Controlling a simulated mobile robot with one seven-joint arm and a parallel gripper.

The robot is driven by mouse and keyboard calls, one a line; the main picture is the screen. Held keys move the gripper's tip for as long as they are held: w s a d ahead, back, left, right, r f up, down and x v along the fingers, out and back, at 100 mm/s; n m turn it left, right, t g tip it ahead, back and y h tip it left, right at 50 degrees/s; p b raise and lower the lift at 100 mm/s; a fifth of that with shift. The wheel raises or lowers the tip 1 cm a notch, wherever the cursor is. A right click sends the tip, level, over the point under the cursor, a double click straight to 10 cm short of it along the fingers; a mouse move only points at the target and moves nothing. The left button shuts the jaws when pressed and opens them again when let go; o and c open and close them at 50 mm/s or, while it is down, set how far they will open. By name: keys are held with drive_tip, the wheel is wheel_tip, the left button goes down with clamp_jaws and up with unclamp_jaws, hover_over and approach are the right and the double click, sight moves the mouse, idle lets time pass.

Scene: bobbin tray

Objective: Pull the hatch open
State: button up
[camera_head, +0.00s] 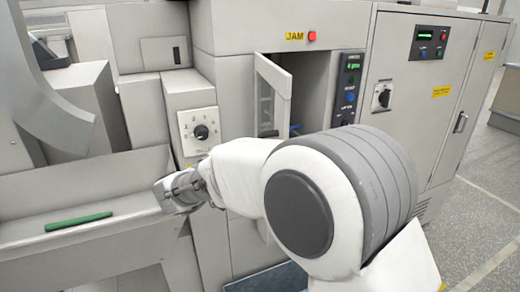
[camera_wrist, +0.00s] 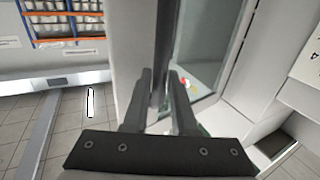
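The hatch (camera_head: 269,95) is a pale door with a window. It stands ajar in the head view, with the dark opening (camera_head: 306,85) showing to its right. In the wrist view, its glass pane (camera_wrist: 200,45) fills the middle right. My gripper (camera_wrist: 161,75) has its two dark fingers on either side of a dark upright bar (camera_wrist: 165,35) by the pane. The bar may be the hatch's handle or edge. I cannot tell whether the fingers touch it.
A rotary switch panel (camera_head: 199,131) is left of the hatch, and a button panel (camera_head: 346,88) is right of it. A green bar (camera_head: 79,222) lies in the trough at left. Bobbin shelves (camera_wrist: 65,20) stand beyond. Open floor (camera_head: 480,215) is at right.

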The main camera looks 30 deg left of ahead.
drive_tip(key=shift+o, duration=1.2)
drive_tip(key=shift+w, duration=0.1)
drive_tip(key=shift+o, duration=0.4)
drive_tip(key=shift+f, duration=0.15)
drive_tip(key=b+v, duration=0.2)
drive_tip(key=v, duration=1.5)
drive_tip(key=shift+s, duration=0.35)
